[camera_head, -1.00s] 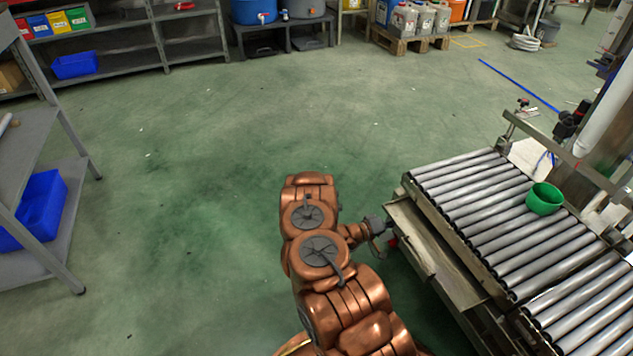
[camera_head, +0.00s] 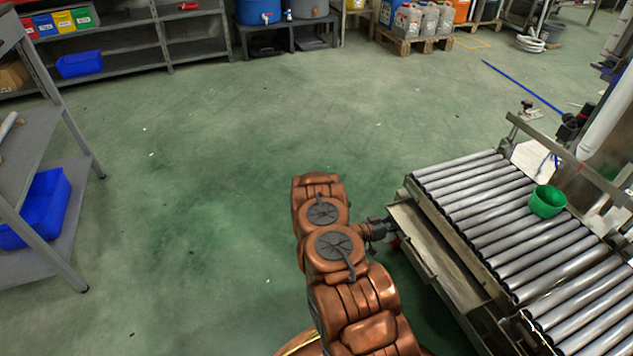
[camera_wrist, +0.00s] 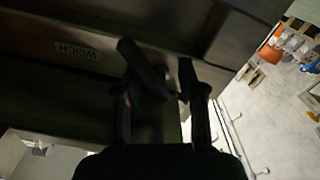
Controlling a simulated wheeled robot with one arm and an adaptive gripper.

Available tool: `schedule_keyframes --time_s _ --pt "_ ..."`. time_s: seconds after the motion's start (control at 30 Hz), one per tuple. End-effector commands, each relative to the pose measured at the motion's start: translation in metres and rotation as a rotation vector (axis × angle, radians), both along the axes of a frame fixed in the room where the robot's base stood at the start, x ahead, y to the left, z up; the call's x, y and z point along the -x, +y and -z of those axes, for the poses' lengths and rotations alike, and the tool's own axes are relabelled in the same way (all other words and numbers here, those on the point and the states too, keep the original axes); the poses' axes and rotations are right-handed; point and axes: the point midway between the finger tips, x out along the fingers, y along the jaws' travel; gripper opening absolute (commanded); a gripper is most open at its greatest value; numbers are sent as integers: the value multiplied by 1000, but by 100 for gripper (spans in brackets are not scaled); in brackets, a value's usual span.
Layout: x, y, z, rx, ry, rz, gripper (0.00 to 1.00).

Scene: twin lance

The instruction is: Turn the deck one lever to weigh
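My gripper (camera_head: 380,230) is at the near left side of the roller conveyor in the head view, small and partly hidden by my arm. In the wrist view my gripper (camera_wrist: 158,85) has its two dark fingers apart. A dark bar that looks like the lever (camera_wrist: 142,66) slants between them, close to the left finger. I cannot tell whether they touch. A pale label reading WEIGH (camera_wrist: 77,50), upside down, is on the dark metal panel (camera_wrist: 40,85) left of the lever. The lever is not discernible in the head view.
The roller conveyor (camera_head: 490,205) fills the right side, with a green cup (camera_head: 547,201) on its rollers. A grey shelf with a blue bin (camera_head: 40,210) stands at the left. The green floor between is clear. Shelving and containers line the back.

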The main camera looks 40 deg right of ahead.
Motion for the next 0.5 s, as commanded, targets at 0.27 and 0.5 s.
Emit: schedule_keyframes --time_s 0.27,0.5 --pt "-1 -1 4 31 -115 0 40" --pt "-2 -2 3 52 -182 0 40"
